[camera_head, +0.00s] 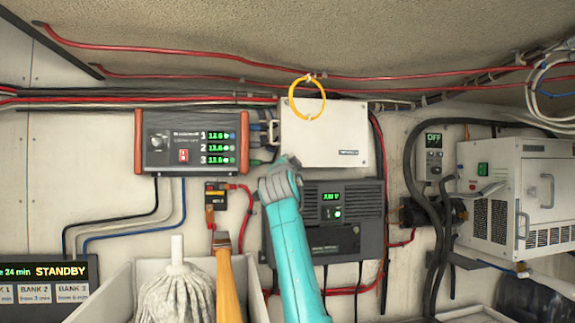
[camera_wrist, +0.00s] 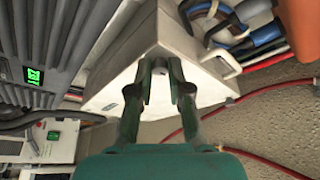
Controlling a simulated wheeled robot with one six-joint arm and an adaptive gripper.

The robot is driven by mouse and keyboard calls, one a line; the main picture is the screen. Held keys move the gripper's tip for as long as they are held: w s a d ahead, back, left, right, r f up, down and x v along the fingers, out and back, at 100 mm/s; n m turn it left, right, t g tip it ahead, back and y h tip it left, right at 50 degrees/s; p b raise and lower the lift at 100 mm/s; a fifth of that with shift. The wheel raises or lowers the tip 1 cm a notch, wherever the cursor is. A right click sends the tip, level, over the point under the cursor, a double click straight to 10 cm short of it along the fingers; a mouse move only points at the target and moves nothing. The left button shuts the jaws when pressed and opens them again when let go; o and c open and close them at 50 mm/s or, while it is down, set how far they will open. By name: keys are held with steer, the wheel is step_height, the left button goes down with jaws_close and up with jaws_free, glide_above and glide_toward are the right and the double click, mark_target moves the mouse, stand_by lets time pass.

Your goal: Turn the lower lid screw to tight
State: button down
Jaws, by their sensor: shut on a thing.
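The white box with the lid (camera_head: 325,133) is on the wall at upper centre, with a small dark label low on its right. In the wrist view its pale face (camera_wrist: 125,88) fills the middle. A small grey lid screw (camera_wrist: 158,71) shows between the fingertips. My gripper (camera_wrist: 160,66) has its two green fingers closed in on the screw from both sides, near the box's edge. The screw's turn angle cannot be read. In the head view my teal arm reaches up to the box's lower left, and its grey wrist covers the screw and fingers.
A dark charger (camera_head: 350,235) sits below the box, close to my arm. A three-readout panel (camera_head: 195,142) is to the left, with cables between. A yellow ring (camera_head: 307,98) hangs over the box top. A bin with a mop (camera_head: 176,290) stands at lower left.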

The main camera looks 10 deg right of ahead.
mark_target(288, 128)
steer(key=c, duration=1.1)
jaws_free()
step_height(288, 128, up, 10)
steer(key=shift+f, duration=0.1)
